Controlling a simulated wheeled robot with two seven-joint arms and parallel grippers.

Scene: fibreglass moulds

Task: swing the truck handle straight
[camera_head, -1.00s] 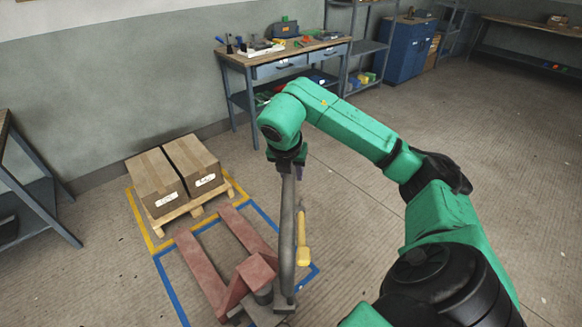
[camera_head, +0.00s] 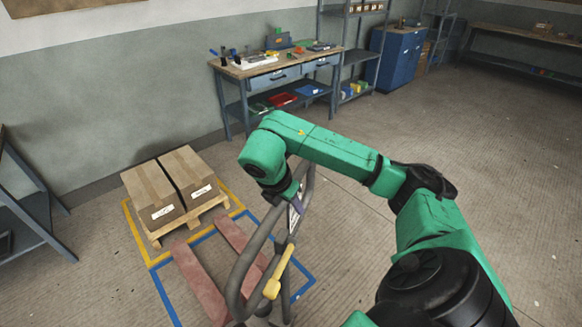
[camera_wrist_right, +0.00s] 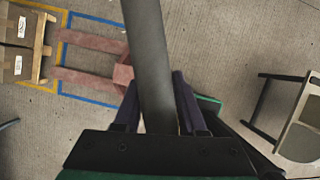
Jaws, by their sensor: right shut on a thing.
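The truck handle (camera_head: 240,272) is a grey tube loop with a yellow lever (camera_head: 278,275). It rises from the pallet truck, whose two reddish forks (camera_head: 196,278) point toward the pallet. My right gripper (camera_head: 298,203) is shut on the upper right part of the loop. In the right wrist view the grey handle tube (camera_wrist_right: 148,50) runs between the two dark fingers of my right gripper (camera_wrist_right: 157,88). The truck's reddish body (camera_wrist_right: 123,74) shows beyond it. The lower truck body is mostly hidden behind the handle in the head view. My left gripper is not in view.
A wooden pallet (camera_head: 188,220) with two cardboard boxes (camera_head: 168,185) stands ahead of the forks inside yellow floor lines. Blue lines (camera_head: 297,268) surround the truck. A workbench (camera_head: 280,70) stands against the wall. Floor to the right is clear beyond my arm.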

